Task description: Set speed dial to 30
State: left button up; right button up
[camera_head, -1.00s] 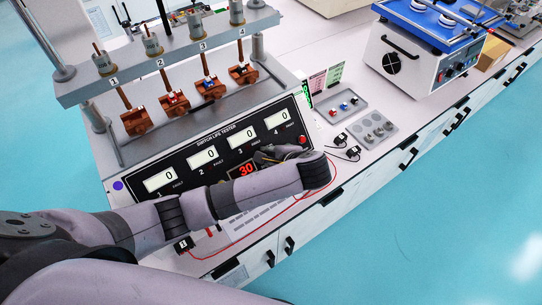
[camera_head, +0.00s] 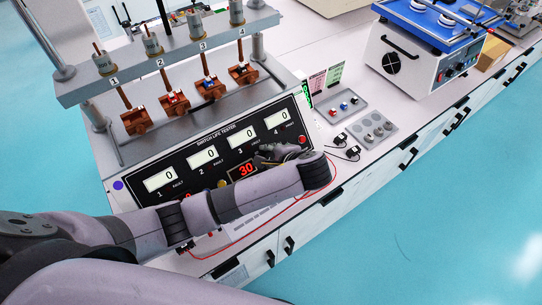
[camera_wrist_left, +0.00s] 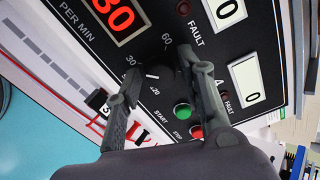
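The switch life tester panel (camera_head: 222,158) has a red speed display (camera_head: 243,170) that reads 30. In the left wrist view the display (camera_wrist_left: 116,16) also shows 30, above "PER MIN". The dark speed dial (camera_wrist_left: 158,74) sits below it, with marks 30, 60 and a partly covered one ending in 20. My left gripper (camera_wrist_left: 160,70) is open, its fingertips on either side of the dial with gaps visible. Whether a fingertip touches the dial, and where its pointer aims, I cannot tell. In the head view the gripper (camera_head: 278,152) is at the panel, and the dial is hidden. My right gripper is not in view.
A green start button (camera_wrist_left: 183,111) and a red stop button (camera_wrist_left: 196,131) lie close to the fingers. A grey tray (camera_head: 341,106) with small switches and a grey plate (camera_head: 372,129) lie right of the tester. A red wire (camera_head: 240,242) runs along the bench front.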

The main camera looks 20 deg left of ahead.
pick_arm(q)
jog(key=shift+o, duration=0.7)
jog(key=v, duration=1.2)
jog(key=shift+d+f, duration=0.1)
